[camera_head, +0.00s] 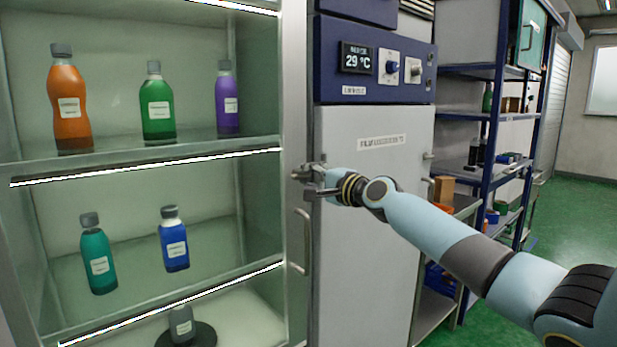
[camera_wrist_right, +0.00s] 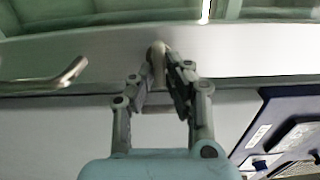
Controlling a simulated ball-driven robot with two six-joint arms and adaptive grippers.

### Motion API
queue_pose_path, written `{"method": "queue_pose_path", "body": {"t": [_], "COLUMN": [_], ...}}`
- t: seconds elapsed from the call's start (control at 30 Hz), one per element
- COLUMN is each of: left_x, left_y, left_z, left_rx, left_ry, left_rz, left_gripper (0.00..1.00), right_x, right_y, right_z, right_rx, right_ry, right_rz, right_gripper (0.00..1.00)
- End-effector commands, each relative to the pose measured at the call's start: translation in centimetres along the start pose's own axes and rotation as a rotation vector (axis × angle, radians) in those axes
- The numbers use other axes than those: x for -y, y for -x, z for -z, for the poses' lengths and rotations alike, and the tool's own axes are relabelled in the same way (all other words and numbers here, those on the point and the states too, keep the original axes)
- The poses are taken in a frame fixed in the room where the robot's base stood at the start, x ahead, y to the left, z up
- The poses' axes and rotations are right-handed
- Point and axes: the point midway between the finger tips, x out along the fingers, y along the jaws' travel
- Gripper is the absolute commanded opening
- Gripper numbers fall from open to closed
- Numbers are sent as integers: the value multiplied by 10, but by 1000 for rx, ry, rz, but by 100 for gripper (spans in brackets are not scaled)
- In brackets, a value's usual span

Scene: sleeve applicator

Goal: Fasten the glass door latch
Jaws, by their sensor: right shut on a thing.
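The glass door (camera_head: 240,200) of a lit cabinet fills the left of the head view, with a pale metal frame along its right edge. The latch (camera_wrist_right: 157,55) is a small rounded metal piece on that frame, in the right wrist view. My right gripper (camera_head: 304,173) is at the frame, above the long door handle (camera_head: 302,240). In the right wrist view my right gripper (camera_wrist_right: 160,65) has its fingers shut around the latch. The fingers partly hide the latch, and its exact angle is hard to tell. My left gripper is not in view.
Several bottles, such as an orange one (camera_head: 68,105), stand on the shelves behind the glass. A grey cabinet with a blue control panel (camera_head: 375,65) stands right beside the frame. Blue shelving (camera_head: 490,130) is farther right. Green floor (camera_head: 575,220) is open at the right.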

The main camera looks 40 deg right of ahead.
Motion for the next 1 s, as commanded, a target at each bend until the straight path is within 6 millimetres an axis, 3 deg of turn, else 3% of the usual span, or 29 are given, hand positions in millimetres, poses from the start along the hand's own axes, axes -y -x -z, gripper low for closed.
{"method": "queue_pose_path", "body": {"t": [0.07, 0.1, 0.27, 0.57, 1.0], "left_x": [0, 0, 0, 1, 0], "left_y": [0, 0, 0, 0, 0], "left_z": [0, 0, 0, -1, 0], "left_rx": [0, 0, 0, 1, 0], "left_ry": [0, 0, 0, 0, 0], "left_rz": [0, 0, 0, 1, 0], "left_gripper": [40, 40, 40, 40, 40], "right_x": [-1, -1, -1, -1, -2], "right_y": [0, 0, 0, 3, 64], "right_z": [0, 0, 0, 0, 1], "right_rx": [0, 0, 0, 0, -1], "right_ry": [-2, -2, -1, 2, 5], "right_rz": [-1, -1, -1, -2, -4], "right_gripper": [0, 15, 35, 35, 35]}}
